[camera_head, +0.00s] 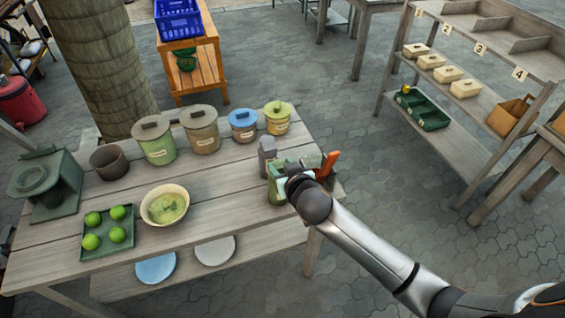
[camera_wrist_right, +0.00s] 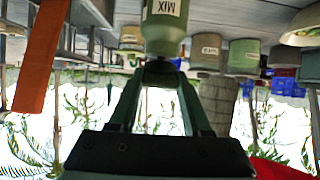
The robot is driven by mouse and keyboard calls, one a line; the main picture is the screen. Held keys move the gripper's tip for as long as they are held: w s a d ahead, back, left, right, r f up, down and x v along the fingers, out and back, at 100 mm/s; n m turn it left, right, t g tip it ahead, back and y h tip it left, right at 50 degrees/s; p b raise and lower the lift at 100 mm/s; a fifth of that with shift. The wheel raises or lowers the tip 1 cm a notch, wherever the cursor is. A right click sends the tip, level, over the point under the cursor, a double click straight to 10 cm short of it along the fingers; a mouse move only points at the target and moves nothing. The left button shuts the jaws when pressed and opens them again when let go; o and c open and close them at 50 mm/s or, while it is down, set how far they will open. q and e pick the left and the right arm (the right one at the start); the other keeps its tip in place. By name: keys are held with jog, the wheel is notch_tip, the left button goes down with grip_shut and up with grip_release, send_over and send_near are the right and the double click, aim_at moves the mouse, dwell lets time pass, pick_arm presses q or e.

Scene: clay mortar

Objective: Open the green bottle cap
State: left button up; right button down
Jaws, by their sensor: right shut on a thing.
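The green bottle (camera_head: 277,193) stands at the right end of the wooden table, partly covered by my right arm. In the right wrist view, which is upside down, the green bottle (camera_wrist_right: 163,28) has a pale label reading "MIX". Its dark bottle cap (camera_wrist_right: 160,72) lies between the fingertips of my right gripper (camera_wrist_right: 160,78). The right gripper (camera_head: 292,173) is shut on the cap, and the cap looks to be against the bottle's neck. My left gripper is not in view.
A grey bottle (camera_head: 267,155) stands just behind the green bottle, and an orange-red upright object (camera_head: 328,164) is to its right. Lidded jars (camera_head: 157,146) line the back of the table (camera_head: 215,215). A bowl (camera_head: 165,205) stands left. The table front between bowl and bottle is clear.

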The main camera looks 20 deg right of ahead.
aim_at(277, 161)
jog(key=g, duration=0.1)
jog(key=w+r+g, duration=0.1)
jog(key=g, duration=0.1)
jog(key=r+g, duration=0.1)
jog(key=shift+w+a, duration=0.15)
jog(key=shift+w, duration=0.25)
jog(key=g, duration=0.1)
jog(key=w+g, duration=0.1)
jog(key=g, duration=0.2)
jog(key=shift+w+r+g, duration=0.2)
jog(key=shift+w+g, duration=0.1)
jog(key=shift+w, duration=0.05)
jog(key=shift+w+g+b, duration=0.45)
jog(key=shift+g+b, duration=0.05)
jog(key=shift+g, duration=0.6)
jog(key=shift+w, duration=0.1)
jog(key=shift+w+f+g+b, duration=0.15)
jog(key=shift+w+g+b, duration=0.2)
jog(key=shift+g+b, duration=0.75)
jog(key=shift+f, duration=0.1)
jog(key=c, duration=0.6)
grip_release()
jog(key=shift+c, duration=0.2)
jog(key=shift+w, duration=0.1)
jog(key=shift+r, duration=0.2)
